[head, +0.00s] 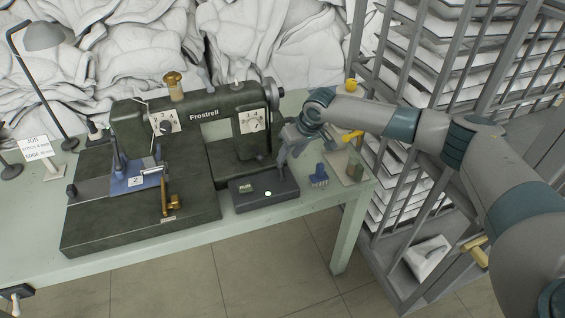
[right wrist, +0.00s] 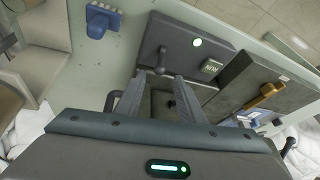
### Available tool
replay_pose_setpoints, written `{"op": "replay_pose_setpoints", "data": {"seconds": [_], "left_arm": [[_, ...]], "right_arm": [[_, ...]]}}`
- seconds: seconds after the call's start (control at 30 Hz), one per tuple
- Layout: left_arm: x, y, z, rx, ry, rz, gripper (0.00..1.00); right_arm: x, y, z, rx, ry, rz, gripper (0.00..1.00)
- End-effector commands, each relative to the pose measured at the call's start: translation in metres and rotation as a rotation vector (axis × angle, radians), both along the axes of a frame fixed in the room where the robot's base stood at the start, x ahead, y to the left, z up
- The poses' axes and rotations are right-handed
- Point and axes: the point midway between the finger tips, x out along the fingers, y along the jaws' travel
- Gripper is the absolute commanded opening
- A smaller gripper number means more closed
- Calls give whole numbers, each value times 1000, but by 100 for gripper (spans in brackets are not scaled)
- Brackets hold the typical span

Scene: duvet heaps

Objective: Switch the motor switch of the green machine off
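The green machine (head: 205,118), marked Frostrell, stands on the pale green table. At its front right is a dark switch box (head: 262,200) with a lit white lamp and a small green label. In the right wrist view the box (right wrist: 185,35) shows the lit lamp (right wrist: 197,42), a label (right wrist: 212,66) that seems to read RUN, and a short lever (right wrist: 161,62). My right gripper (head: 281,164) is at the back of the box, pointing down. In the right wrist view its fingers (right wrist: 160,82) are apart, with the lever in the picture between their tips; contact cannot be told. My left gripper is not in view.
A blue brush (head: 319,176) lies right of the box, near a tray with a yellow-handled tool. A brass lever (head: 167,192) stands on the machine bed. A grey rack (head: 400,150) is at the right, and white duvets (head: 240,45) are heaped behind the table.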

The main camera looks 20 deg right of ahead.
Motion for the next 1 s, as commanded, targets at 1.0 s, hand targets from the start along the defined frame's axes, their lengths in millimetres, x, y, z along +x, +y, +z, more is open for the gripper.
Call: {"op": "replay_pose_setpoints", "data": {"seconds": [1.0], "left_arm": [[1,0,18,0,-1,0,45]], "right_arm": [[27,15,-71,0,-1,0,21]]}}
